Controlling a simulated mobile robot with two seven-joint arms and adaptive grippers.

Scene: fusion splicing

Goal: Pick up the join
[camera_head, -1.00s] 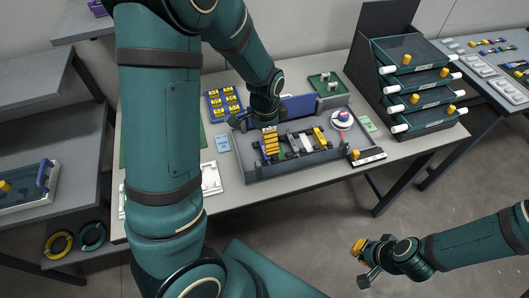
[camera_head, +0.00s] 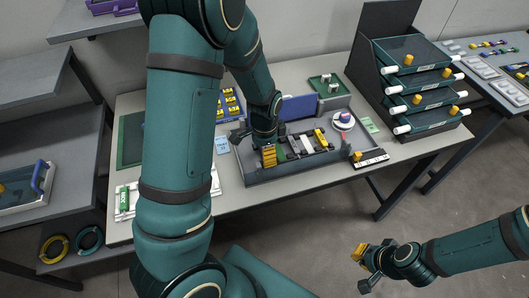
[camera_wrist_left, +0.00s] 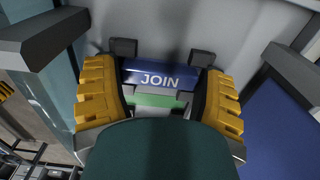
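The join (camera_wrist_left: 160,80) is a blue block with the white word JOIN, seen in the left wrist view. It sits between dark grey tabs, with a green piece (camera_wrist_left: 155,101) beside it. My left gripper (camera_wrist_left: 160,97) is open, its two yellow ribbed fingers on either side of the join. I cannot tell whether they touch it. In the head view my left gripper (camera_head: 268,157) is over the left part of the grey tray (camera_head: 270,177), and the join cannot be made out there. My right gripper (camera_head: 361,257) hangs over the floor, away from the table; its opening is unclear.
A red-and-white round item (camera_head: 343,119) and a yellow piece (camera_head: 320,138) are in the tray's right part. A blue panel (camera_head: 300,107) stands behind. A rack of green drawers (camera_head: 420,83) is at the right. A green tray (camera_head: 325,84) lies behind.

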